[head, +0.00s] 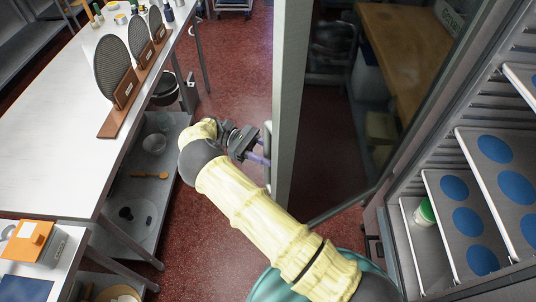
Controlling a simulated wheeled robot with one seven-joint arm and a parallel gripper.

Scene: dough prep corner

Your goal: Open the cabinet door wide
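The cabinet door (291,110) is a glass panel in a grey frame. It stands open, swung out from the cabinet (390,235) on the right, whose shelves are exposed. A vertical bar handle (268,172) is on the door's outer face, partly hidden. My gripper (263,150), with purple fingers, is at the handle on the left side of the door. The finger tips are partly hidden near the bar, so I cannot tell whether they grip it. My yellow-sleeved arm reaches up from the lower right, in front of the door's lower edge.
Trays (462,150) with blue discs and a green-lidded jar (424,212) are inside the cabinet. A steel worktable (60,130) with upright dark discs in wooden stands runs along the left, with a lower shelf (150,190). Red floor (237,75) is clear between table and door.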

